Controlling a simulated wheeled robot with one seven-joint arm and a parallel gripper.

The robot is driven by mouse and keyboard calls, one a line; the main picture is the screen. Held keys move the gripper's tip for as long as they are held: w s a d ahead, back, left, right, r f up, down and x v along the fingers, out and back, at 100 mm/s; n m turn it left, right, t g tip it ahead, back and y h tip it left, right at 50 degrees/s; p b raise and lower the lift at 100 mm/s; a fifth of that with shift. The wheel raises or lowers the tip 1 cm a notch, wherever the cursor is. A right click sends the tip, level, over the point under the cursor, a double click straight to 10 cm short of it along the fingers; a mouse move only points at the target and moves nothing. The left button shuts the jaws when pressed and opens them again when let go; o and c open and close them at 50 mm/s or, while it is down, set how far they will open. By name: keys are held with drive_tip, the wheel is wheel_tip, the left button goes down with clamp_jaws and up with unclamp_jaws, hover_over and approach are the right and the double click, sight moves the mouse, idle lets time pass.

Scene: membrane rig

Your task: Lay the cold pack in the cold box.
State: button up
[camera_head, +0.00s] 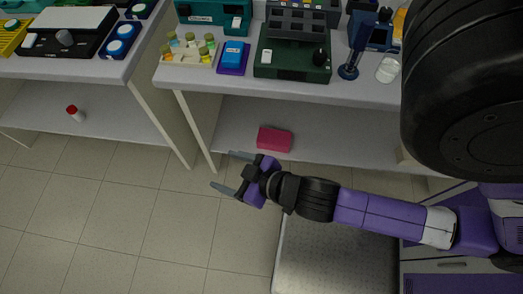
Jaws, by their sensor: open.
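My gripper (228,171) is open and empty, with its two fingers spread and pointing left. It is in front of the lower shelf, over the floor in the picture. A pink-red box (274,139) lies on the lower shelf, just right of and beyond my gripper. I cannot tell for sure which thing is the cold pack or the cold box.
The bench top (205,82) holds a tray of vials (187,62), a dark green device (291,73), a dark blue stand (348,71) and a clear glass (388,69). A red-capped vial (75,113) is on the left lower shelf. The tiled floor (110,220) is clear at left.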

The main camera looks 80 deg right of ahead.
drive_tip(key=s+a+r+n+t+y, duration=0.2)
drive_tip(key=s+a+r, duration=0.3)
drive_tip(key=s+r, duration=0.4)
wheel_tip(320, 180, up, 2)
drive_tip(key=shift+s+a+r+n+t+y, duration=0.2)
drive_tip(key=shift+s+a+n+t+y, duration=0.15)
drive_tip(key=shift+t+y, duration=0.45)
drive_tip(key=shift+o, duration=0.4)
drive_tip(key=shift+w, duration=0.1)
